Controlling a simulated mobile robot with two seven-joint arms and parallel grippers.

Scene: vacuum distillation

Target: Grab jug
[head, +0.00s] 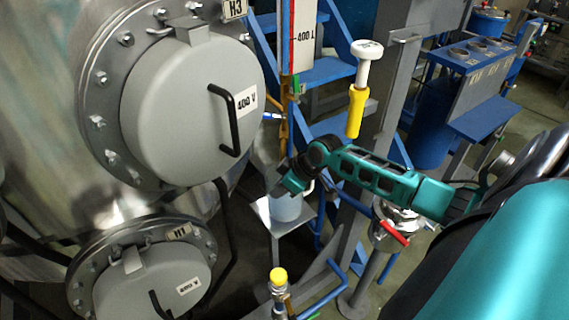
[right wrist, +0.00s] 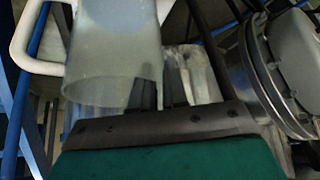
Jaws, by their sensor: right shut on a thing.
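The jug (head: 286,208) is a pale, translucent vessel, upright at a small grey shelf below the large vessel's hatch. My right gripper (head: 288,182) is at its upper part and covers much of it in the head view. In the right wrist view the jug (right wrist: 115,50) fills the upper left, with its white handle (right wrist: 28,45) to the left. My right gripper's dark fingers (right wrist: 160,88) are shut on the jug; one finger shows through its clear wall, the other just beside it. I cannot tell whether the jug touches the shelf. My left gripper is not in view.
The grey shelf (head: 262,216) is small. A steel vessel with a round grey hatch (head: 185,110) stands close on the left. Blue steps are behind.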

